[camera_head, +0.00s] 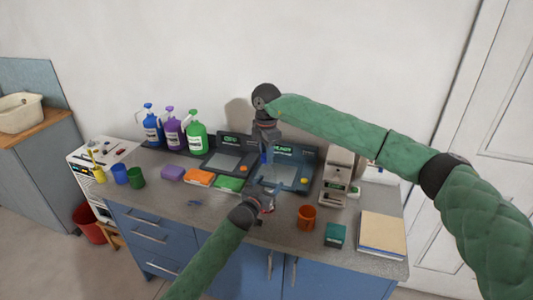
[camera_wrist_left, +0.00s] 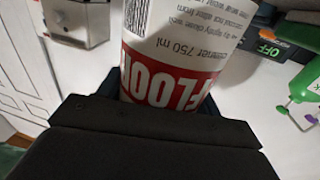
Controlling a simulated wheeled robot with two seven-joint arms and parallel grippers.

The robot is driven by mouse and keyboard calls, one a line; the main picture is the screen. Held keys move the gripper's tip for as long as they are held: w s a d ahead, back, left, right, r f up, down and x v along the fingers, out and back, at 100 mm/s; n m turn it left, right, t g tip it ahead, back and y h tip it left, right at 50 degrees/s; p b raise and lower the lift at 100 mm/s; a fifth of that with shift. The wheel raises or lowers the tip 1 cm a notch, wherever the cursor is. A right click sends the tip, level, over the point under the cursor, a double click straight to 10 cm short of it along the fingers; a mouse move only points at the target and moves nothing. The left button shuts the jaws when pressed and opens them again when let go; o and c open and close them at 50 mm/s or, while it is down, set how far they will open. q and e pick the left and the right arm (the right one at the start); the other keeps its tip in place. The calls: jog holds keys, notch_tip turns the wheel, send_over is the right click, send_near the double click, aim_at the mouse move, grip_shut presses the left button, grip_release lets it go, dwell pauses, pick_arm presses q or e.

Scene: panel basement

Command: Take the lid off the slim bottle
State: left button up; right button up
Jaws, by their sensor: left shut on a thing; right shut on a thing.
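The slim bottle (camera_wrist_left: 175,45) fills the middle of the left wrist view. It is white with a red band, black print and a barcode; its top is cut off by the frame. My left gripper (camera_head: 263,195) is shut on it over the front of the worktop, and only a small red part of the bottle shows in the head view. My right gripper (camera_head: 267,147) is directly above, pointing down, shut on a small blue thing, likely the lid (camera_head: 264,159). I cannot tell whether the lid touches the bottle.
Blue, purple and green spray bottles (camera_head: 196,132) stand at the back left. Sponges (camera_head: 199,178), dark trays (camera_head: 291,176) and an orange cup (camera_head: 307,217) sit on the worktop (camera_head: 180,218). A grey-white machine (camera_head: 337,174), a teal box (camera_head: 335,236) and a book (camera_head: 383,235) are at right.

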jog(key=n, duration=2.1)
jog(key=shift+r, duration=0.1)
jog(key=n, duration=1.2)
jog(key=shift+n, duration=0.3)
jog(key=n, duration=1.6)
